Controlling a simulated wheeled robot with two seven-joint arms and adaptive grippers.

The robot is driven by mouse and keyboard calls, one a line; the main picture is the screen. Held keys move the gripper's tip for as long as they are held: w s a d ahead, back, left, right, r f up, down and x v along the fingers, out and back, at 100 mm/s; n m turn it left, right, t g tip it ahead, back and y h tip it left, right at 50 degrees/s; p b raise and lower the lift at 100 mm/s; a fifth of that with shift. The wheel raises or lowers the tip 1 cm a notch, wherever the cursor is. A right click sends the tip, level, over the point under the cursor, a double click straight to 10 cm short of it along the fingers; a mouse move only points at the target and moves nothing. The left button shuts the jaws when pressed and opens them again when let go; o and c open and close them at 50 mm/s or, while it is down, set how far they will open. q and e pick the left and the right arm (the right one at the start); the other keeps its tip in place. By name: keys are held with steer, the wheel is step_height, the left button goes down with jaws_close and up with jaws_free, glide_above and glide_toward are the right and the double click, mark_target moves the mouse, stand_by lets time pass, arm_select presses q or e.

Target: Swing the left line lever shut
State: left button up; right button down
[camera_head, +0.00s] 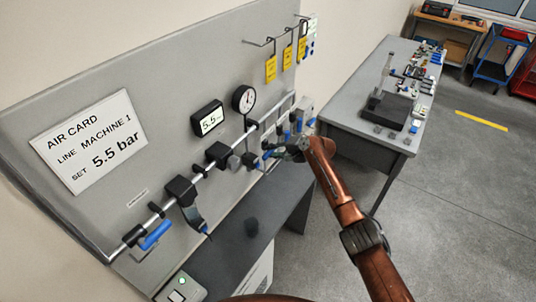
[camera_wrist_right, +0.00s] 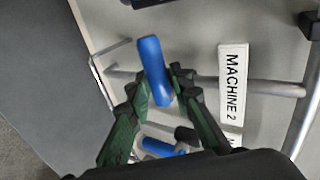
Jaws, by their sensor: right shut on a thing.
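My right gripper (camera_head: 282,154) reaches in from the right to the pipework at the far end of the grey board. In the right wrist view its two green fingers (camera_wrist_right: 162,92) are closed around a blue lever handle (camera_wrist_right: 152,62). The handle sticks out beyond the fingertips. A blue end of it shows in the head view (camera_head: 267,154). A second blue lever (camera_wrist_right: 163,147) lies near the base of the fingers. I cannot tell from the labels which of these is the left line lever. My left gripper is not in view.
A "MACHINE 2" label (camera_wrist_right: 232,85) is beside the held handle. Another blue lever (camera_head: 156,235) is at the pipe's near left end. A gauge (camera_head: 243,98), a 5.5 display (camera_head: 207,119) and yellow tags (camera_head: 271,68) are on the board. A grey bench (camera_head: 350,115) stands right.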

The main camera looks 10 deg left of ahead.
steer(key=shift+d+f, duration=0.15)
steer(key=shift+d, duration=0.1)
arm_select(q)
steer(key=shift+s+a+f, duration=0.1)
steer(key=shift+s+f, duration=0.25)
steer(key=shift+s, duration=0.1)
arm_select(e)
steer(key=shift+m, duration=0.3)
steer(key=c, duration=1.8)
jaws_free()
steer(key=shift+w, duration=0.1)
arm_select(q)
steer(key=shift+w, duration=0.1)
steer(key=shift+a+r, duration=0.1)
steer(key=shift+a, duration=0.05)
arm_select(e)
steer(key=shift+a, duration=0.15)
